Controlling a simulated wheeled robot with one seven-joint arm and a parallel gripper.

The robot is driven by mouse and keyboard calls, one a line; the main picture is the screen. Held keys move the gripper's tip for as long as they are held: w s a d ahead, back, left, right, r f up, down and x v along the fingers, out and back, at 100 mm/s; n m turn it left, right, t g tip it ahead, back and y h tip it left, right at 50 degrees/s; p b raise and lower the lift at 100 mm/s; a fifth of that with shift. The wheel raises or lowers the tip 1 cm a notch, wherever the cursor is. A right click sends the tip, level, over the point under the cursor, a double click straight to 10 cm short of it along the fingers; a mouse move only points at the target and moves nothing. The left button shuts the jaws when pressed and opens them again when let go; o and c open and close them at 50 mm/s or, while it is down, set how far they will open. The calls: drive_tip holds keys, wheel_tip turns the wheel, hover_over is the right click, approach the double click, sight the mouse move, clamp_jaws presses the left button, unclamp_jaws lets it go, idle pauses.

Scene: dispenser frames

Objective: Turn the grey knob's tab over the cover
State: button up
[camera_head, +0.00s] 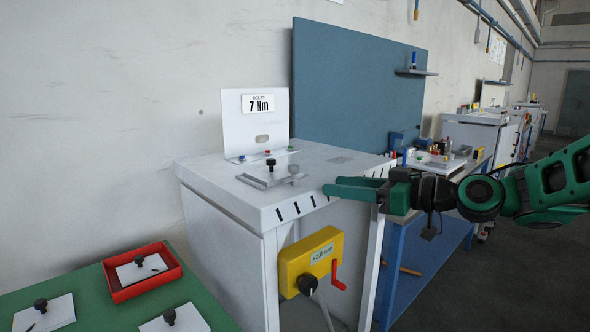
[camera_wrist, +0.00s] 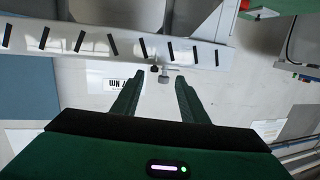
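The grey knob (camera_head: 294,170) stands on the white cabinet top, close to the right end of a flat grey plate (camera_head: 262,182) that looks like the cover. A black knob (camera_head: 271,163) stands at the plate, left of the grey knob. The tab's direction is too small to tell. My gripper (camera_head: 352,188) is at the cabinet's front right edge, right of the knobs and apart from them. In the wrist view its fingers (camera_wrist: 158,98) are spread with nothing between them. The grey knob (camera_wrist: 164,78) and black knob (camera_wrist: 154,68) show beyond the fingertips.
A white upright panel (camera_head: 255,125) reading "7 Nm" stands behind the knobs. A yellow box (camera_head: 311,262) with a red crank is on the cabinet's front. A green table (camera_head: 100,312) with a red tray (camera_head: 178,270) is at lower left. Space above the cabinet top is clear.

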sight(295, 165)
drive_tip(key=shift+n+y, duration=0.3)
drive_tip(key=shift+y, duration=0.4)
drive_tip(key=r+x, duration=0.1)
drive_tip(key=x, duration=0.3)
drive_tip(key=r+x, duration=0.1)
drive_tip(key=x, duration=0.7)
drive_tip(key=shift+s+a+r, duration=0.25)
drive_tip(key=shift+r, duration=0.15)
clamp_jaws()
